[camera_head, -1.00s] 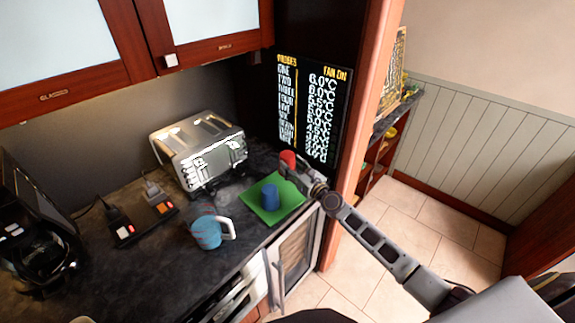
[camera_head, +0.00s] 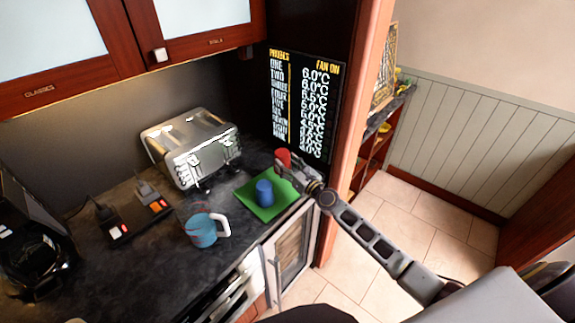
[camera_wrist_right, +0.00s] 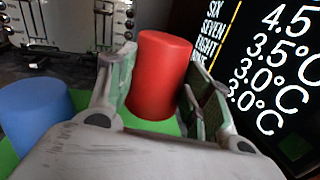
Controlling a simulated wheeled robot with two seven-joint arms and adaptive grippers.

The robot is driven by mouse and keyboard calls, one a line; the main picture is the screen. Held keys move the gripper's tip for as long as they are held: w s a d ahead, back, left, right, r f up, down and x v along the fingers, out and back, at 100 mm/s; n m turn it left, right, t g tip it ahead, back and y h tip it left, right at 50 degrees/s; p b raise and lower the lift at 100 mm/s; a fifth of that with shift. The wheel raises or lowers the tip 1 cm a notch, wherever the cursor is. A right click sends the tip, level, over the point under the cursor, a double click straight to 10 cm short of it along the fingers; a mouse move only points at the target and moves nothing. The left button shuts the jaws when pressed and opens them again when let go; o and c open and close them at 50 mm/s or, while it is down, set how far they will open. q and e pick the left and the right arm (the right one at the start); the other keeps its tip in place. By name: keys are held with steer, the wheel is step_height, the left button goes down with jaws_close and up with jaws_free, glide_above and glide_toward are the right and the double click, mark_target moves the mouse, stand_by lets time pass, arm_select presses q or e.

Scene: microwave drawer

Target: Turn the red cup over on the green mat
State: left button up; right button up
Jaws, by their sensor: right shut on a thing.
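The red cup (camera_head: 283,157) is at the back corner of the green mat (camera_head: 270,211). In the right wrist view the red cup (camera_wrist_right: 160,75) stands roughly upright in the picture between the two fingers. Its upper end looks flat and closed, with no opening visible. My right gripper (camera_head: 287,168) is shut on the red cup's sides; it also shows in the wrist view (camera_wrist_right: 158,82). Green mat shows around the cup's lower end, but I cannot tell whether the cup touches it. My left gripper is not in view.
A blue cup (camera_head: 264,192) stands on the mat, close to the red cup. A blue mug with a white handle (camera_head: 203,232) is left of the mat. A toaster (camera_head: 192,148) stands behind, and a dark display board (camera_head: 305,105) rises beyond the red cup.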

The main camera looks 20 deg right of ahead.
steer(key=shift+f+b, duration=2.75)
steer(key=shift+f, duration=0.2)
steer(key=o, duration=1.1)
steer(key=shift+v, duration=6)
